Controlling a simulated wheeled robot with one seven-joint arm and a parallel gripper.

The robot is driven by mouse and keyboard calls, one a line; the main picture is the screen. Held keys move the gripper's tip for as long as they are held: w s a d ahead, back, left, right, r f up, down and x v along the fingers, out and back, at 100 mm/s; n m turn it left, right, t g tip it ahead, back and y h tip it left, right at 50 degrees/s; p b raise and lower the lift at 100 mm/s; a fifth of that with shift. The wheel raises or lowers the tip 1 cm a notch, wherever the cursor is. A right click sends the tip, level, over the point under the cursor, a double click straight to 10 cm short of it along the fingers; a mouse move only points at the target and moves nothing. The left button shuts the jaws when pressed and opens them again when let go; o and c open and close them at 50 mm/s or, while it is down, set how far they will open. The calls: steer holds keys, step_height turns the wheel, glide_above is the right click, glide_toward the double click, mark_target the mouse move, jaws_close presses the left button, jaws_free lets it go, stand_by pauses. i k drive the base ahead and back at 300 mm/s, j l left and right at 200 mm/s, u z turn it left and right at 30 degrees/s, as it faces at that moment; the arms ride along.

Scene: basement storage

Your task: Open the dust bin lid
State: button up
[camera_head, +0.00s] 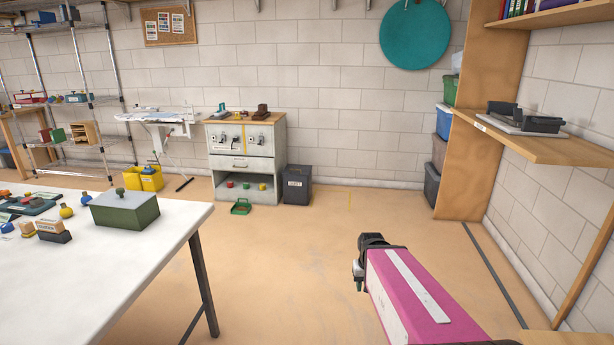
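A dark grey box-shaped bin (296,188) with a small pale label stands on the floor against the back wall, right of the grey cabinet. It looks like the dust bin. Its top (298,169) appears closed, though it is small at this distance. My gripper (359,276) shows only as a small dark part at the end of my pink arm, lower right. It is well in front of the bin and apart from it. Its fingers are too unclear to tell whether they are open or shut.
A white table (150,250) with a green box (124,210) fills the lower left. The grey cabinet (243,160) and a small green tray (241,207) are left of the bin. A wooden shelf unit (480,120) stands right. The floor (310,260) between is clear.

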mark_target(290, 170)
steer(key=i, duration=2.4)
steer(key=i+j+z, duration=0.1)
steer(key=i, duration=1.1)
steer(key=i+j, duration=0.1)
steer(key=i, duration=1.1)
